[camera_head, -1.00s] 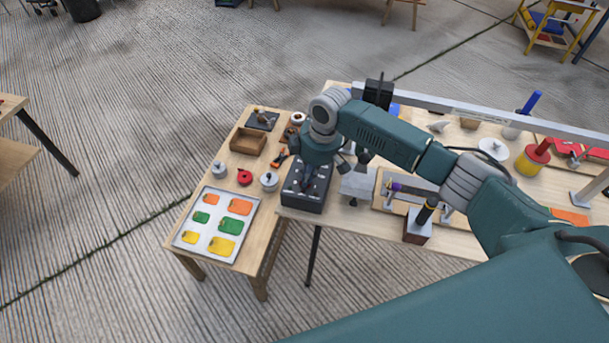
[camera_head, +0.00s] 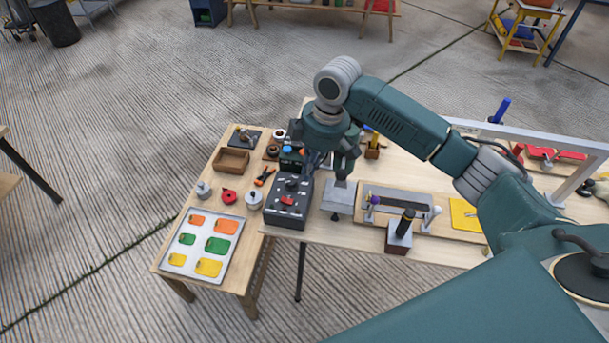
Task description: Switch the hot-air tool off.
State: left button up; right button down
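A dark box (camera_head: 277,219) with a red switch (camera_head: 288,201) and small knobs on its top stands at the left end of the long bench. It looks like the hot-air tool's control unit, but I cannot tell for sure. A dark rod-like tool (camera_head: 398,204) with a purple end lies across supports to its right; I cannot tell whether it belongs to the box. My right gripper (camera_head: 331,163) is above and beside the box's far right edge, its fingers apart and empty. It partly hides the bench behind. My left gripper is not in view.
A grey block (camera_head: 340,199) stands just right of the box. A dark-handled tool on a brown base (camera_head: 400,238) is near the front edge. The left table holds a tray (camera_head: 176,253) of coloured pieces, a red round item (camera_head: 228,196) and a wooden box (camera_head: 232,161).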

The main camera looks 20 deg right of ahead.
jog(key=shift+w+f, duration=0.1)
jog(key=t+y+b, duration=0.1)
jog(key=s+y+b, duration=0.1)
jog(key=y, duration=0.1)
jog(key=shift+s+d+t, duration=0.2)
jog(key=shift+s+t, duration=0.1)
jog(key=shift+t, duration=0.1)
dwell(0.4)
jog(key=p, duration=0.3)
send_near(287, 201)
jog(key=a+f, duration=0.2)
jog(key=w+a+f, duration=0.1)
jog(key=f, duration=0.1)
jog(key=shift+a+f, duration=0.1)
jog(key=shift+a, duration=0.25)
jog(key=shift+w+a+f, duration=0.2)
jog(key=shift+f, duration=0.4)
jog(key=shift+a, duration=0.1)
